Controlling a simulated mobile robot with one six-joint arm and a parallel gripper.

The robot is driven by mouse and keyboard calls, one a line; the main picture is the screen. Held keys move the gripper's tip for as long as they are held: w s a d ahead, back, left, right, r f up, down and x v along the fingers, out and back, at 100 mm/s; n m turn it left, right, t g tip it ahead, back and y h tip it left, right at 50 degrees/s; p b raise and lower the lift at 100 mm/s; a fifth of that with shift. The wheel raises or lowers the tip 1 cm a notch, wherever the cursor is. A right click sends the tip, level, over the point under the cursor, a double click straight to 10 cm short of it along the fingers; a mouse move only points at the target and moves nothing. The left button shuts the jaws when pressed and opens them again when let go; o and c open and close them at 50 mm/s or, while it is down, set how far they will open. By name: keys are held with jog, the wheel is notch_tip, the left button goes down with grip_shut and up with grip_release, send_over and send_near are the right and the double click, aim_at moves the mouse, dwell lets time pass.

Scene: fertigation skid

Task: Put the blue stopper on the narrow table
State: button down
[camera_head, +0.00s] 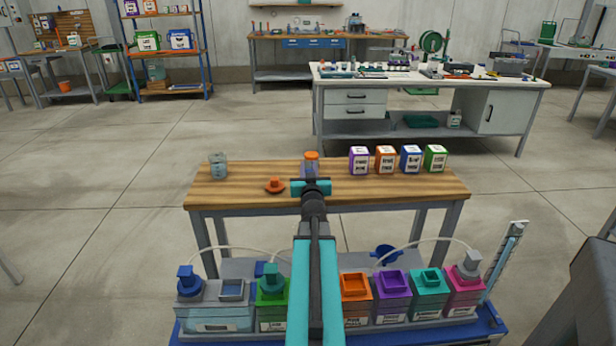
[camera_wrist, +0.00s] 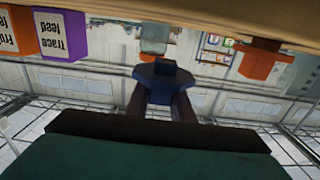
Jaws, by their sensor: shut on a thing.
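My gripper (camera_head: 311,188) is over the narrow wooden table (camera_head: 420,188), near the middle of its length. In the upside-down wrist view the fingers are shut on the blue stopper (camera_wrist: 160,82). The table's wooden top (camera_wrist: 220,14) runs along the upper edge there, with a gap showing between it and the stopper. In the head view the stopper is mostly hidden by my gripper. An orange stopper (camera_head: 275,185) lies on the table just left of my gripper; it also shows in the wrist view (camera_wrist: 262,66).
A jar with an orange lid (camera_head: 311,160) stands just behind my gripper. A glass jar (camera_head: 218,166) is at left; purple (camera_head: 359,160), orange (camera_head: 385,160), blue (camera_head: 410,159) and green (camera_head: 435,159) boxes stand at right. Tanks (camera_head: 391,296) line the skid in front. The table's front right is bare.

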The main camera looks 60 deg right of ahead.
jog(key=shift+x, duration=0.75)
jog(key=shift+d+f, duration=0.1)
jog(key=shift+d, duration=0.05)
jog(key=shift+w+d, duration=0.2)
jog(key=shift+f+b, duration=0.95)
jog(key=shift+f, duration=0.85)
jog(key=shift+f, duration=0.15)
jog(key=c, duration=1.5)
grip_release()
jog(key=shift+c, duration=0.2)
